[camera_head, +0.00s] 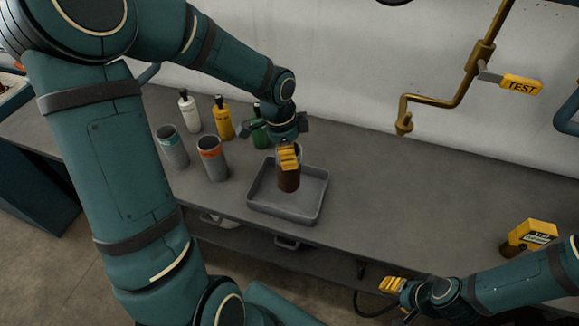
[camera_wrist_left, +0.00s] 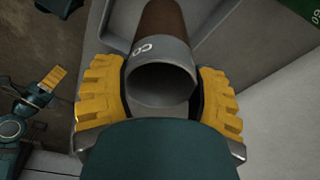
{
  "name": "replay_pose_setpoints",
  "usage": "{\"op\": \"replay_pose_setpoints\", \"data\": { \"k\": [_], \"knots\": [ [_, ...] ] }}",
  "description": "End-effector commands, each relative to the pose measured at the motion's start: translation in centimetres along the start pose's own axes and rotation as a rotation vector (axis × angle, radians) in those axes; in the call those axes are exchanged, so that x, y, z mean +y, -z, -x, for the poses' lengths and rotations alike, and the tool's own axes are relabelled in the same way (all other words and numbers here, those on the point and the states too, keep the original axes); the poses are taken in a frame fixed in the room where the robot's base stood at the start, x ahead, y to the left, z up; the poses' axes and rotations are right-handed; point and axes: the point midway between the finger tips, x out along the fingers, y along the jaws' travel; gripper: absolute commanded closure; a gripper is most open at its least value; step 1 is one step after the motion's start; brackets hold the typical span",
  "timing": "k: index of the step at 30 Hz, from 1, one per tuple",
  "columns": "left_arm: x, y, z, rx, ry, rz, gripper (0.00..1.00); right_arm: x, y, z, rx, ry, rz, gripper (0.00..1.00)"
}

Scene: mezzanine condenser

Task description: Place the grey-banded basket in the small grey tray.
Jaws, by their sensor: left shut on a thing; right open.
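The grey-banded basket (camera_head: 289,182) is a brown cylinder with a grey upper end. My left gripper (camera_head: 288,156) is shut on it, and it stands about upright over the inside of the small grey tray (camera_head: 262,205). In the left wrist view the yellow fingers of my left gripper (camera_wrist_left: 160,98) sit on both sides of the basket's grey band (camera_wrist_left: 158,52), which bears partly visible white letters. I cannot tell whether its bottom touches the tray floor. My right gripper (camera_head: 393,286) is open and empty, low in front of the bench.
Left of the tray stand an orange-banded container (camera_head: 212,160) and a teal-banded one (camera_head: 172,150). White (camera_head: 189,112), yellow (camera_head: 222,120) and green (camera_head: 260,135) bottles stand behind. A yellow device (camera_head: 528,236) is at right. A pipe with a TEST tag (camera_head: 521,85) hangs above. The bench right of the tray is clear.

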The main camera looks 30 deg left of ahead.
Motion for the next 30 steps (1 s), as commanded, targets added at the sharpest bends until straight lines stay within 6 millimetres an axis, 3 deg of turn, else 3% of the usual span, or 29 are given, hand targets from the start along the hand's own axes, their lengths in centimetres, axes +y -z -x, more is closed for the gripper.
{"op": "replay_pose_setpoints", "data": {
  "k": [12,24,25,27,30],
  "knots": [
    [0.0,-0.7,-4.3,-0.001,-0.001,0.0,0.82,0.4,-0.4,-1.1,-0.009,0.001,0.003,0.53],
    [0.0,-0.7,-4.7,0.0,0.001,0.0,0.82,0.5,-0.6,-1.2,-0.012,0.001,0.004,0.53],
    [0.0,-0.7,-4.7,0.0,0.0,0.0,0.29,0.5,-0.6,-1.2,-0.012,0.001,0.004,0.53],
    [0.0,-0.7,-4.6,0.0,0.0,0.0,0.06,0.4,-0.6,-1.2,-0.012,0.001,0.004,0.53],
    [0.0,-0.7,-4.6,0.0,0.0,0.0,0.06,0.4,-0.6,-1.2,-0.012,0.001,0.004,0.53]
  ]
}}
